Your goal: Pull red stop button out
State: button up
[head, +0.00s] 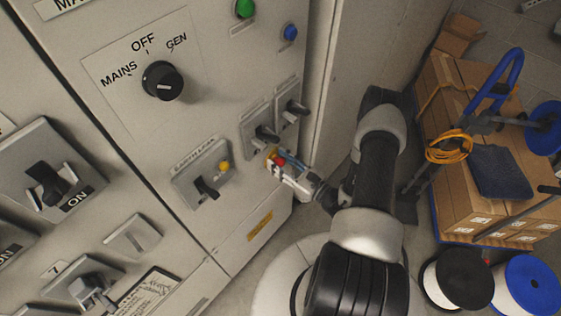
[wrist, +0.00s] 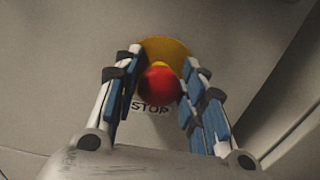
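The red stop button (wrist: 158,84) is a round knob on a yellow round base (wrist: 163,50), with the word STOP on the panel beside it. My gripper (wrist: 160,75) has its two blue-padded fingers on opposite sides of the knob. They look shut on it, though any small gap at the left pad is hard to make out. In the head view my gripper (head: 279,165) is at the cabinet's lower right. There, only a bit of the red button (head: 280,161) shows between the fingers, and the fingers hide most of its yellow base.
Black lever switches (head: 267,134) stick out just above my gripper. An earth-leak switch (head: 207,187) is to its left, and a MAINS/OFF/GEN knob (head: 162,81) is higher. Boxes (head: 460,180) and cable reels (head: 458,278) stand on the floor at right.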

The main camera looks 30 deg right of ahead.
grip_shut()
jog(key=shift+s, duration=0.1)
jog(key=shift+s+d, duration=0.25)
jog(key=shift+s, duration=0.3)
jog(key=shift+o, duration=2.3)
grip_release()
jog(key=v, duration=1.2)
jog(key=shift+s, duration=0.15)
